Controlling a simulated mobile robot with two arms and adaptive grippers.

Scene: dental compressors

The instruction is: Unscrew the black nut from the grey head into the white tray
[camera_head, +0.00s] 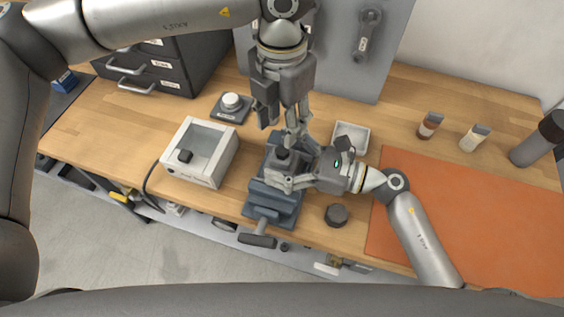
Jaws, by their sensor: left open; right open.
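A blue-grey vise (270,203) stands at the bench's front edge, with a grey part in its jaws largely hidden by my grippers. A small dark piece (282,154) shows on top there; it may be the black nut on the grey head, but I cannot tell for sure. My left gripper (284,124) points down from above, open, just over and behind this spot. My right gripper (284,167) reaches in from the right, open, with its fingers around or beside the clamped part; contact is unclear. The white tray (364,150) stands right of the grippers and looks empty.
A white box (207,175) with a dark knob and a white-topped device (231,103) stand left. A dark round piece (336,214) lies right of the vise. An orange mat (470,215), two small bottles (430,124) (474,138) and a grey cylinder (537,140) are right.

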